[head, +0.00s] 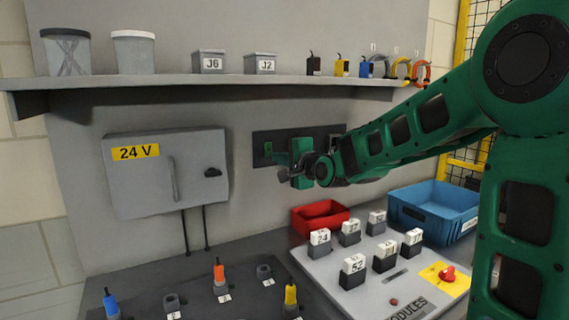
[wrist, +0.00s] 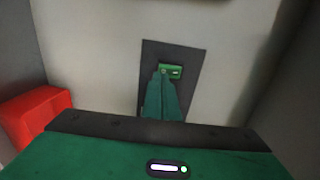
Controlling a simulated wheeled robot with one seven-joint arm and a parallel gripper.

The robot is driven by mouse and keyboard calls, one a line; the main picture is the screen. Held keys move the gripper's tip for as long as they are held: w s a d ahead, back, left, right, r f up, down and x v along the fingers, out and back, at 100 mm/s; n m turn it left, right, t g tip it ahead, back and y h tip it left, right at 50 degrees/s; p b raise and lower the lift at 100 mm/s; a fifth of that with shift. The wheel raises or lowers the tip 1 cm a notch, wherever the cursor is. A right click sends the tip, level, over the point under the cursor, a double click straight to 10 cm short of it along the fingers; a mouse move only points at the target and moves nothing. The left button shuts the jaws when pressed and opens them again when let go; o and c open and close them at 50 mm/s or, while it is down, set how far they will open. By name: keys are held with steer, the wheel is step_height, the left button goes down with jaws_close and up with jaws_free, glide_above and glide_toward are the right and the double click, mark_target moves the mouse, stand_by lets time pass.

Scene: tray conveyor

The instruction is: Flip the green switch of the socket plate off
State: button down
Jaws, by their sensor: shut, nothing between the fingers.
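The dark socket plate (head: 259,136) is on the grey wall panel, right of the 24 V cabinet, and my gripper covers part of it in the head view. In the wrist view the plate (wrist: 190,55) has a green switch (wrist: 176,71) with a small light mark. A small green piece (head: 268,148) also shows on the plate in the head view. My gripper (wrist: 161,78) is shut and empty, its fingers pointing at the plate and overlapping the switch's lower left part. I cannot tell whether the fingertips touch the switch, or which way it is set.
A shelf (head: 210,83) with cups, boxes and cables runs above the plate. The 24 V cabinet (head: 170,180) is to the left. Below are a red bin (head: 318,215), a blue bin (head: 436,205) and a modules board (head: 345,265) with several numbered blocks.

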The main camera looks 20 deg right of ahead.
steer(key=shift+x, duration=1.65)
steer(key=shift+w, duration=0.1)
steer(key=shift+f, duration=0.1)
glide_toward(270, 155)
steer(key=s+d+f, duration=0.1)
steer(key=s+f, duration=0.2)
steer(key=s, duration=0.4)
steer(key=shift+d, duration=0.15)
